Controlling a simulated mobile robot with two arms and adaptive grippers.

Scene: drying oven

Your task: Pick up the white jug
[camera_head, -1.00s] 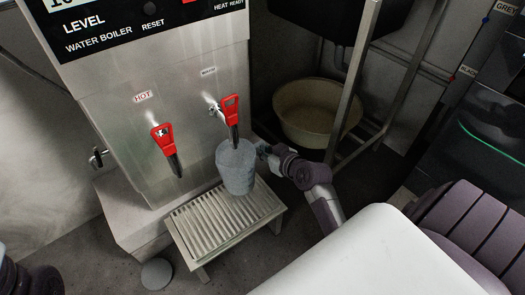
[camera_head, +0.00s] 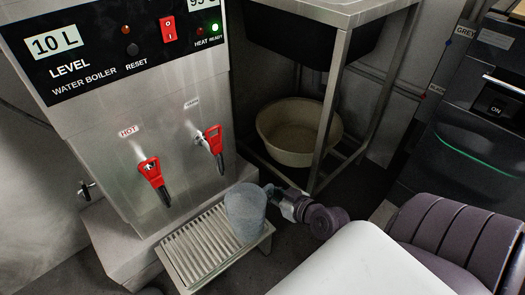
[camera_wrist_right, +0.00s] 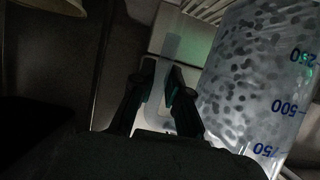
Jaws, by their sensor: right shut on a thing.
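The white jug (camera_head: 245,212) is translucent and looks greyish in the head view, over the right end of the slatted drip tray. I cannot tell whether its base touches the tray. In the right wrist view the jug (camera_wrist_right: 250,90) fills the right side, with a blue scale and a wall mottled with dark spots. My right gripper (camera_head: 271,194) is at the jug's right side. My left gripper is out of view.
The water boiler (camera_head: 130,110) has two red-levered taps, behind and left of the jug. The drip tray (camera_head: 190,255) stands below them. A metal stand (camera_head: 330,110) with a beige basin (camera_head: 298,150) beneath is at the back right. A dark machine (camera_head: 475,130) stands far right.

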